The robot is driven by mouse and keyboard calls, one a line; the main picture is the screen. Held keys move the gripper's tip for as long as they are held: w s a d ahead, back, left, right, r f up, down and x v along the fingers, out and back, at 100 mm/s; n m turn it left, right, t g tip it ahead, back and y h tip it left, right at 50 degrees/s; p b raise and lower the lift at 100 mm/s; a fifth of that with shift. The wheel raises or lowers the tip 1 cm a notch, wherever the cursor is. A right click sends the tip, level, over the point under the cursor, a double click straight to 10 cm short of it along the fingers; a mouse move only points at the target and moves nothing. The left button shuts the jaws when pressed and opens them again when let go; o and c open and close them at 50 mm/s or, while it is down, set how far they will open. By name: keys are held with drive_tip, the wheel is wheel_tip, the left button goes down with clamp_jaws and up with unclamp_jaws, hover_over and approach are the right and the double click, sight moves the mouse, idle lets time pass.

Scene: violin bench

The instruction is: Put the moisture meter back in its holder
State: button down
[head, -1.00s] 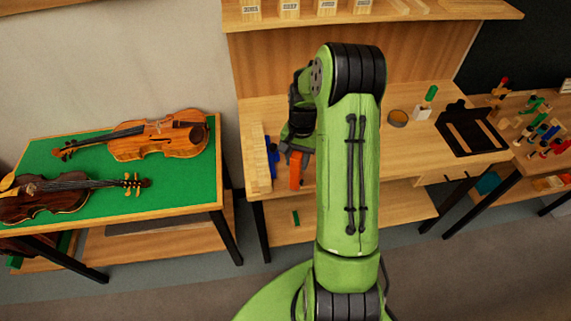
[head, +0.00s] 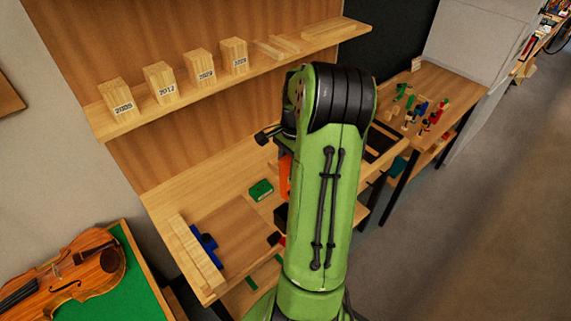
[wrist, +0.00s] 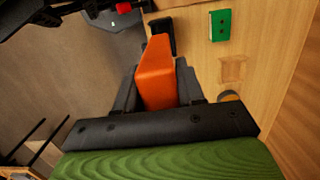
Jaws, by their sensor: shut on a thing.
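An orange object (wrist: 157,75), which I take to be the moisture meter, sits between the fingers of my gripper (wrist: 156,88) in the wrist view. The gripper is shut on it. In the head view a strip of the orange object (head: 285,176) shows at the left edge of my green arm, which hides most of the gripper. A black piece (wrist: 162,36) lies just beyond the orange end in the wrist view; I cannot tell whether it is part of it. I cannot pick out the holder with certainty.
A green block (head: 261,190) lies on the bench (head: 215,185), and shows in the wrist view (wrist: 220,25). A blue item (head: 204,242) stands beside a wooden strip at left. A shelf (head: 290,58) with numbered blocks overhangs the back. A violin (head: 85,268) lies at lower left.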

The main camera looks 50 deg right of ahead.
drive_tip(key=shift+w+f+b, duration=0.2)
drive_tip(key=shift+f+b, duration=0.25)
drive_tip(key=shift+f, duration=0.15)
wheel_tip(320, 180, down, 7)
drive_tip(key=b, duration=0.5)
idle(0.3)
drive_tip(key=shift+s+f+b, duration=0.1)
drive_tip(key=shift+f+b, duration=1.6)
drive_tip(key=shift+f, duration=0.7)
drive_tip(key=c, duration=0.6)
unclamp_jaws()
drive_tip(key=r, duration=0.5)
drive_tip(key=d+r+p, duration=0.1)
drive_tip(key=r, duration=0.4)
drive_tip(key=r+p, duration=0.1)
drive_tip(key=r, duration=0.4)
drive_tip(key=shift+s+d+r, duration=0.2)
drive_tip(key=shift+d+r, duration=0.15)
drive_tip(key=shift+d, duration=0.05)
